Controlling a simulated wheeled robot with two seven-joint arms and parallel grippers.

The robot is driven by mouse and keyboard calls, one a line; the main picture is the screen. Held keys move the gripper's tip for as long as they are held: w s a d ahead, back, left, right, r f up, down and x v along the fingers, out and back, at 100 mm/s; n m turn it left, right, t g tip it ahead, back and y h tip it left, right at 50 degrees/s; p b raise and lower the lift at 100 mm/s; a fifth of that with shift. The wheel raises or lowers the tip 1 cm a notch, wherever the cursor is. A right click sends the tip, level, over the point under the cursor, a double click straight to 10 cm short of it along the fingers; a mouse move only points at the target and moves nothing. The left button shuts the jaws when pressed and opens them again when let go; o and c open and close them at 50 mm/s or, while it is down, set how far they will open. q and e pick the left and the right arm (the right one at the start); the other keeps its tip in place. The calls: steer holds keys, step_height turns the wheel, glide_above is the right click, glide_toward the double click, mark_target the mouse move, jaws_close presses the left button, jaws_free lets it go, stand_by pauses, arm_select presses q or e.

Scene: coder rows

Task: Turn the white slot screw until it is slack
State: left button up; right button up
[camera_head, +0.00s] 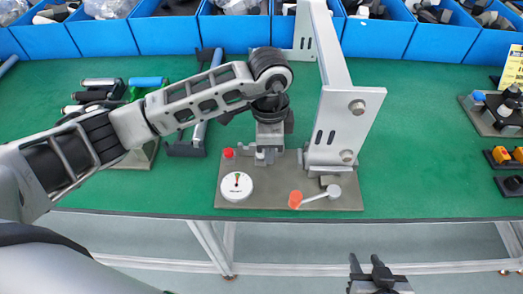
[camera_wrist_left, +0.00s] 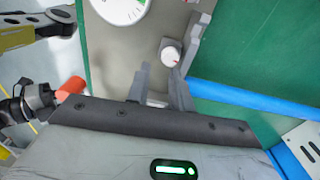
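The white slot screw (camera_wrist_left: 171,50) shows in the left wrist view as a small round white head with a small reddish mark. In the head view it is a small pale spot (camera_head: 260,156), mostly hidden by my left gripper (camera_head: 266,150). In the left wrist view my left gripper (camera_wrist_left: 158,75) has its two fingers apart with nothing clear between them. The screw head is just beyond the right fingertip; I cannot tell whether they touch. A white dial (camera_head: 236,185) with a green and red marking lies beside the screw. My right gripper (camera_head: 367,262) is empty, fingers apart, off the table's front edge.
The grey baseplate (camera_head: 258,203) carries an upright bracket (camera_head: 345,115), a red knob (camera_head: 228,153) and an orange-knobbed lever (camera_head: 295,199). Tools lie to the left. Blue bins (camera_head: 375,40) line the back.

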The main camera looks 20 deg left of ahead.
mark_target(255, 148)
arm_select(q)
steer(key=a+m, duration=0.1)
steer(key=m, duration=0.1)
steer(key=a+m+b, duration=0.1)
steer(key=shift+f+m, duration=0.15)
steer(key=shift+m, duration=0.25)
steer(key=m, duration=0.2)
steer(key=m+b, duration=0.1)
steer(key=shift+s+a+m, duration=0.25)
steer(key=shift+s+m, duration=0.05)
steer(key=shift+m, duration=0.1)
steer(key=m+b, duration=0.1)
steer(key=m, duration=0.1)
steer(key=m+b, duration=0.2)
steer(key=m, duration=0.1)
steer(key=m+b, duration=0.1)
steer(key=m, duration=0.1)
steer(key=shift+a+f+m, duration=0.3)
steer(key=shift+a, duration=0.05)
steer(key=m+b, duration=0.1)
steer(key=m, duration=0.1)
steer(key=shift+m+b, duration=0.3)
steer(key=shift+s+r, duration=0.15)
steer(key=shift+r, duration=0.05)
steer(key=shift+d+f, duration=0.1)
steer(key=shift+d, duration=0.15)
steer(key=shift+d, duration=0.3)
